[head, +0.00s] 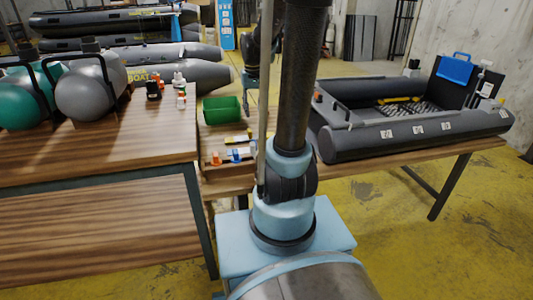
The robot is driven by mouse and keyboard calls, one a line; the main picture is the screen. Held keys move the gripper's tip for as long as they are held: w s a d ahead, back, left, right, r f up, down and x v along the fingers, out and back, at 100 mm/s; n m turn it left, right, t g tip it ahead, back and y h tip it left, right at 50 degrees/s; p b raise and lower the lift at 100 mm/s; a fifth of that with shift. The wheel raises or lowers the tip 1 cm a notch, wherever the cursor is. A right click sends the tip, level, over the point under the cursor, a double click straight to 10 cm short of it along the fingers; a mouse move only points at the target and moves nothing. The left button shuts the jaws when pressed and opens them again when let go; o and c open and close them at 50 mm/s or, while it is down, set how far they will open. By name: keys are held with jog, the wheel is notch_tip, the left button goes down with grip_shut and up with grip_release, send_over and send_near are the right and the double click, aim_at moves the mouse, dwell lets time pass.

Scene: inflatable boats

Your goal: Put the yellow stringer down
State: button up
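A yellow strip (400,99), perhaps the yellow stringer, shows inside the grey inflatable boat (385,140) on the right-hand table. It lies near the far side of the boat's floor, and I cannot tell what it rests on. My arm rises through the middle of the view and leaves at the top. Dark and light-blue parts show just behind it, but I cannot make out gripper fingers there. I see no stringer in a grip.
A green bin (222,110) and small coloured items stand on the middle table. The left wooden table (100,160) holds a green tank (25,98), a grey tank (92,86) and small bottles. More boats (120,45) are stacked behind. Yellow floor (390,240) is clear at front right.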

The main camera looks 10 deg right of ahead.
jog(key=s+f, duration=0.3)
jog(key=s, duration=0.8)
jog(key=s+f+t, duration=0.1)
jog(key=s+f, duration=0.2)
jog(key=s, duration=0.9)
jog(key=shift+s+f+t, duration=0.25)
jog(key=shift+f+t, duration=0.05)
jog(key=shift+a, duration=0.1)
jog(key=shift+w+f, duration=0.2)
jog(key=shift+w, duration=0.3)
